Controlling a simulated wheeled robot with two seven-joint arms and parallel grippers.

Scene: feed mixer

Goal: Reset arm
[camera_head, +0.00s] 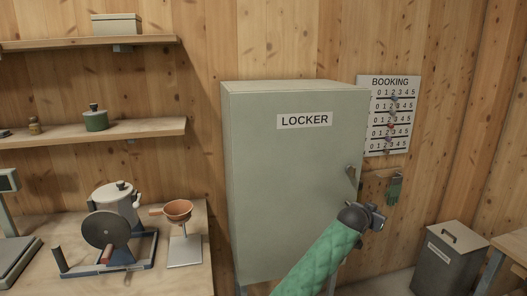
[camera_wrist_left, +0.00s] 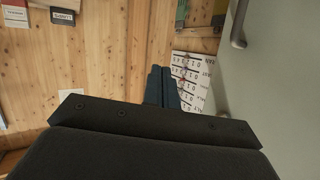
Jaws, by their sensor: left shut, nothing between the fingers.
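My left arm, in a green quilted sleeve, reaches up from the bottom of the head view. Its gripper (camera_head: 376,214) is in front of the right edge of the grey-green locker (camera_head: 285,180), below the locker handle (camera_head: 351,172). In the left wrist view the two dark fingers (camera_wrist_left: 161,88) are together with nothing between them. The locker face (camera_wrist_left: 290,90) and handle (camera_wrist_left: 238,38) are to their right, apart from the fingers. The locker looks closed. My right gripper is not in view.
A booking board (camera_head: 389,113) hangs right of the locker, with a green item (camera_head: 394,189) below it. A grey bin (camera_head: 448,258) stands at the right. On the left, a workbench (camera_head: 190,222) holds a grinder (camera_head: 107,230) and an orange funnel (camera_head: 178,209).

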